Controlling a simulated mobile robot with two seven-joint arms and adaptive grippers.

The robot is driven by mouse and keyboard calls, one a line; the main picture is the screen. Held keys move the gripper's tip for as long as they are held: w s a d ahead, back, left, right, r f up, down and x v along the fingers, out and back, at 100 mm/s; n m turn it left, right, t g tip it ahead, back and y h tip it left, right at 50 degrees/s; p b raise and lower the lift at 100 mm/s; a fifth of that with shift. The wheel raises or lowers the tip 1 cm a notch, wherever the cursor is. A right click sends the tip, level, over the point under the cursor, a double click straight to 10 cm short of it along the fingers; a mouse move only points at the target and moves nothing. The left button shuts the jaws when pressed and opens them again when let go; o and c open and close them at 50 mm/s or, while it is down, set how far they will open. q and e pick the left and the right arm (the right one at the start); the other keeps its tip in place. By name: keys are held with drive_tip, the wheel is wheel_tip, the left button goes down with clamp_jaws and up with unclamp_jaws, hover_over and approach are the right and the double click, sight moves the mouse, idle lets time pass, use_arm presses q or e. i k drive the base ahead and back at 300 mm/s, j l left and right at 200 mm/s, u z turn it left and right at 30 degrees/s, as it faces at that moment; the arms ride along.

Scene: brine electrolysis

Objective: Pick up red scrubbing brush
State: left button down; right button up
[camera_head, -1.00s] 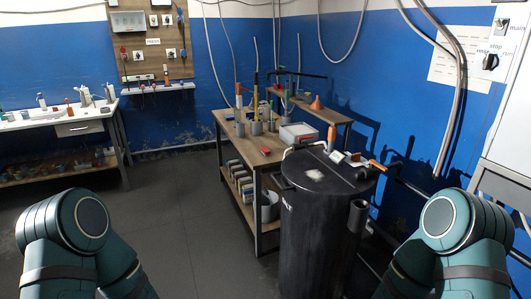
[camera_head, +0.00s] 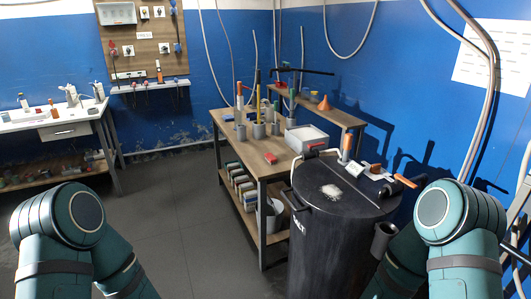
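A small red item (camera_head: 271,158), likely the red scrubbing brush, lies on the wooden workbench (camera_head: 238,148) near its front part. It is too small for me to make out bristles. It is left of the white box and behind the left side of the dark barrel. Only upper links of my two arms show, at the lower left and lower right. Both of my grippers are out of view, and nothing of mine is near the red item.
The dark barrel (camera_head: 335,235) stands at the workbench's front right, with tools and a white patch on its lid. A white box (camera_head: 306,138) and several grey cups stand on the bench. A white sink table (camera_head: 35,121) is at left. The floor (camera_head: 185,220) left of the bench is clear.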

sight(270, 157)
drive_tip(key=i+j, duration=0.2)
drive_tip(key=i, duration=0.25)
drive_tip(key=i+j, duration=0.15)
drive_tip(key=i, duration=0.25)
drive_tip(key=i+j, duration=0.2)
drive_tip(key=i, duration=0.25)
